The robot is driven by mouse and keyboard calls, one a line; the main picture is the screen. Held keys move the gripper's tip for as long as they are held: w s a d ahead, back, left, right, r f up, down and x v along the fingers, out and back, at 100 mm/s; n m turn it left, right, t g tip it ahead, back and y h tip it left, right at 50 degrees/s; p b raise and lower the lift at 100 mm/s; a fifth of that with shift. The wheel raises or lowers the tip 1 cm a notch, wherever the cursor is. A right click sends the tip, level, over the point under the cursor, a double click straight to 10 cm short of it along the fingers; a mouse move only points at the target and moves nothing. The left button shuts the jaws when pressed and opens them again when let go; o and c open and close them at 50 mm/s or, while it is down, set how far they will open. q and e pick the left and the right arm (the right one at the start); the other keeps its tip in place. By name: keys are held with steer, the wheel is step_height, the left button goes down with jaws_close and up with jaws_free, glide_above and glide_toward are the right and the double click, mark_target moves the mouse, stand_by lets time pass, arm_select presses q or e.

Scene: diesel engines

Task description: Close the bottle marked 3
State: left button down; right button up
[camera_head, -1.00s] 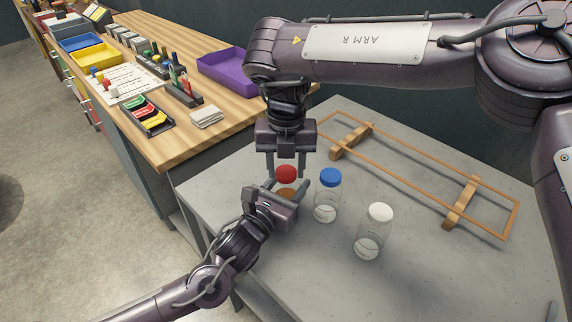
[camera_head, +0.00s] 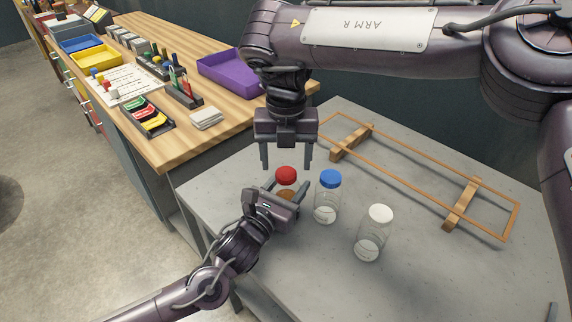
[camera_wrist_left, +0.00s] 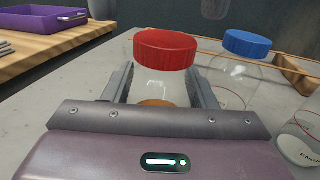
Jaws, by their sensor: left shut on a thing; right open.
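A clear bottle with a red cap (camera_head: 286,175) and some amber content stands on the grey table. My left gripper (camera_head: 287,187) is shut around its body; the left wrist view shows a finger on each side of the bottle (camera_wrist_left: 162,82), below the cap. The red cap sits on top of the bottle; I cannot tell how tight it is. My right gripper (camera_head: 286,166) is open and empty, pointing down just above the red cap. A bottle with a blue cap (camera_head: 328,195) and one with a white cap (camera_head: 374,232) stand to the right. No number 3 is readable.
A wooden frame on two blocks (camera_head: 461,204) lies at the back right of the grey table (camera_head: 310,280). A wooden workbench (camera_head: 190,145) with a purple tray (camera_head: 226,76) and other bins stands at the left.

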steer(key=shift+r, duration=0.95)
steer(key=shift+c, duration=0.2)
step_height(320, 180, up, 3)
steer(key=shift+f, duration=0.15)
steer(key=shift+r, duration=0.4)
steer(key=shift+f, duration=0.1)
steer(key=shift+f, duration=3.95)
steer(key=c, duration=1)
